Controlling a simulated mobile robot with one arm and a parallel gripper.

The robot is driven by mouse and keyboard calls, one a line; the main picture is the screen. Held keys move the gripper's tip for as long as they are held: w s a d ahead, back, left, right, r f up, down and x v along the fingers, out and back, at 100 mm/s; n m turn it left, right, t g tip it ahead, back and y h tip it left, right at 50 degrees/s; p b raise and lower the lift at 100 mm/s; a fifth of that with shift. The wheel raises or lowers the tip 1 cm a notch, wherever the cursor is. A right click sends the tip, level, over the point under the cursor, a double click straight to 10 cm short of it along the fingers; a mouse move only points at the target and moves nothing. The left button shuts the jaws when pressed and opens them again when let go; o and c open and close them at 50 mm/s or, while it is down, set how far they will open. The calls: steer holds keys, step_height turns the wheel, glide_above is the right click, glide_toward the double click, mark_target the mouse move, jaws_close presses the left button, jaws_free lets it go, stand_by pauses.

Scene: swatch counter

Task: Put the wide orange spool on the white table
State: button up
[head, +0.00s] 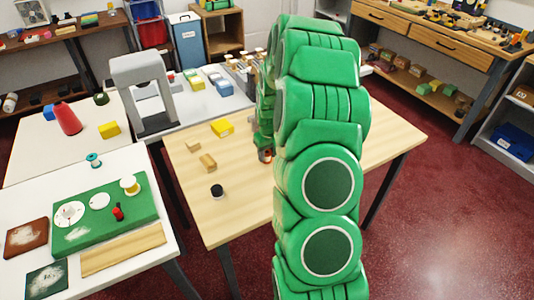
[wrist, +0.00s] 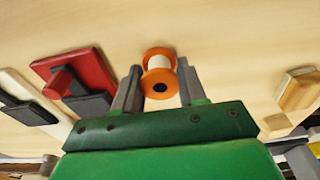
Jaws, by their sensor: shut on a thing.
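The orange spool (wrist: 158,51) has orange flanges with pale thread between them. It sits between the two fingers of my gripper (wrist: 159,68), which is shut on it, over a light wood surface. Whether it touches that surface I cannot tell. In the head view my green arm hides most of the gripper; a small orange-red bit (head: 265,155) shows beside the arm above the wooden table (head: 240,205). A white table (head: 120,165) at the front left bears a green board (head: 85,235). Another white-topped table (head: 30,150) stands behind it.
The wooden table holds yellow (head: 222,127) and tan blocks (head: 208,162) and a black-topped cylinder (head: 217,191). A grey arch-shaped stand (head: 143,85) rises behind.

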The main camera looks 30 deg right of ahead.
mark_target(269, 155)
steer(key=o, duration=1.1)
steer(key=shift+f, duration=0.1)
step_height(269, 155, up, 12)
steer(key=s, duration=0.1)
steer(key=s+a+r, duration=0.7)
steer(key=a, duration=0.2)
steer(key=s+a+r+g, duration=0.1)
steer(key=s+a, duration=0.3)
steer(key=s, duration=0.6)
steer(key=s+a+r+g, duration=0.1)
steer(key=s+a+r, duration=0.2)
steer(key=s, duration=0.7)
steer(key=s+a+r+g, duration=0.1)
steer(key=s+a, duration=0.4)
steer(key=s, duration=0.5)
steer(key=shift+s+a+r, duration=0.3)
steer(key=shift+a+r, duration=0.05)
steer(key=shift+r, duration=0.55)
steer(key=shift+o, duration=0.5)
steer(key=shift+s+a, duration=0.1)
steer(key=shift+s, duration=0.35)
